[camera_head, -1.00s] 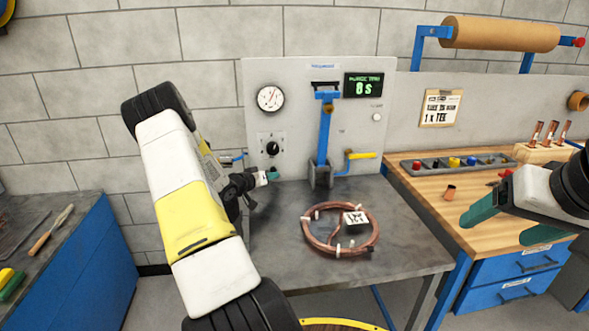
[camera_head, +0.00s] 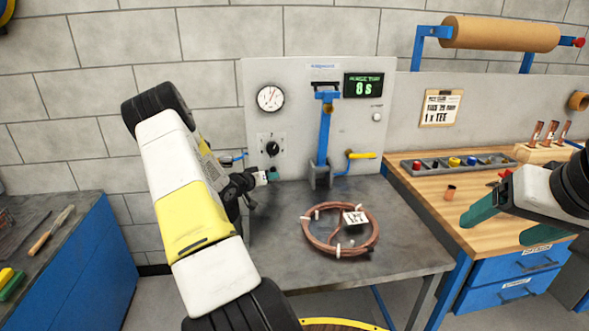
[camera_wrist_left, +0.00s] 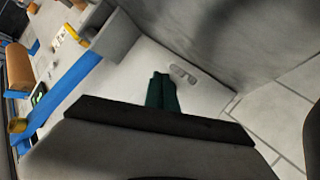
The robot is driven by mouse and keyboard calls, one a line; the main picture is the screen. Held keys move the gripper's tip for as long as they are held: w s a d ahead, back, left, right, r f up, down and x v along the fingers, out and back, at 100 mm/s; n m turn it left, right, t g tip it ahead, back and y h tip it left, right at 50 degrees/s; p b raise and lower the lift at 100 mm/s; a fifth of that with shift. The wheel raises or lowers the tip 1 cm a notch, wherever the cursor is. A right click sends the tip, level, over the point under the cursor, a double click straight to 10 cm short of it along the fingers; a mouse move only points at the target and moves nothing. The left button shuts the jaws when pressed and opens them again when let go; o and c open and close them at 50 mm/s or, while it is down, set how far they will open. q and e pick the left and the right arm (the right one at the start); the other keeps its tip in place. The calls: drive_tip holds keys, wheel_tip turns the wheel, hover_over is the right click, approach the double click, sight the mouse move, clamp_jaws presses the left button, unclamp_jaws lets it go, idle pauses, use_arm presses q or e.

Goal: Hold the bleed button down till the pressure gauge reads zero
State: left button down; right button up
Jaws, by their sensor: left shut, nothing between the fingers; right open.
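The round pressure gauge (camera_head: 271,98) is on the upper left of the grey upright panel (camera_head: 292,130). Its needle is too small to read surely. My left gripper (camera_head: 273,175) is low in front of the panel, below the black knob (camera_head: 272,148). In the left wrist view its green fingers (camera_wrist_left: 162,92) are together, empty, and point at the panel face beside a small label plate (camera_wrist_left: 182,75). I cannot make out the bleed button near the fingertips, nor tell whether they touch it. My right gripper (camera_head: 497,222) is open and empty over the wooden bench.
A copper tube coil (camera_head: 340,246) lies on the grey table (camera_head: 400,257). A blue lever (camera_head: 325,135), a yellow-handled valve (camera_head: 361,155) and a green-lit timer (camera_head: 363,85) are on the panel. A parts tray (camera_head: 412,166) is on the right bench.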

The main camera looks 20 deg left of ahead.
use_arm(q)
drive_tip(key=shift+w+a, duration=0.1)
drive_tip(key=shift+w, duration=0.05)
idle(0.6)
drive_tip(key=shift+w+a, duration=0.15)
drive_tip(key=shift+w, duration=0.05)
drive_tip(key=shift+w+a, duration=0.25)
drive_tip(key=shift+w, duration=0.2)
idle(1.8)
drive_tip(key=shift+s, duration=0.15)
idle(1.7)
drive_tip(key=shift+s+d, duration=0.5)
drive_tip(key=shift+s, duration=0.15)
drive_tip(key=shift+s, duration=0.1)
drive_tip(key=shift+s+d, duration=0.45)
drive_tip(key=shift+s, duration=0.25)
drive_tip(key=shift+s+d, duration=0.4)
drive_tip(key=shift+s, duration=0.25)
drive_tip(key=shift+s+d, duration=0.45)
drive_tip(key=shift+s, duration=0.25)
